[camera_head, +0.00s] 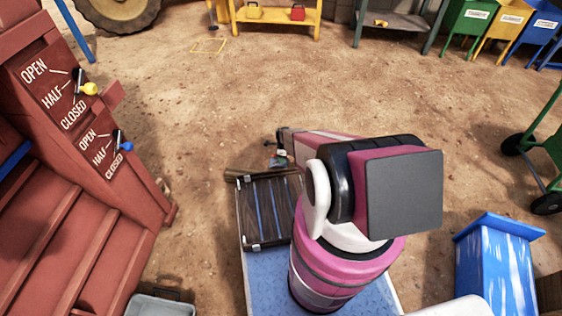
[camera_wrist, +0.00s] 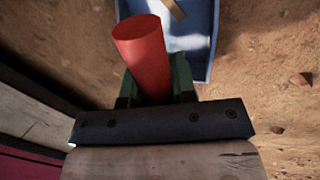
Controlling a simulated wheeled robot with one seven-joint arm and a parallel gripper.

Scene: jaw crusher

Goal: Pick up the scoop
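In the wrist view a red round handle (camera_wrist: 146,58) stands up towards the camera. A blue pan-like thing (camera_wrist: 206,45) with a pale inside lies just past it; together they look like the scoop. Dark green finger-like parts of my gripper (camera_wrist: 154,90) flank the handle's lower part, one on each side, with no clear gap. I cannot tell whether they press on it. In the head view my gripper (camera_head: 279,158) points down just past my base's front edge. A small grey-blue and reddish shape there is too small to make out.
A wooden plank (camera_wrist: 165,160) with a black riveted strip fills the wrist view's foreground. In the head view a dark slatted panel (camera_head: 268,212) lies close by. The red crusher (camera_head: 105,150) with levers stands left, a blue bin (camera_head: 495,268) right. Open dirt floor lies ahead.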

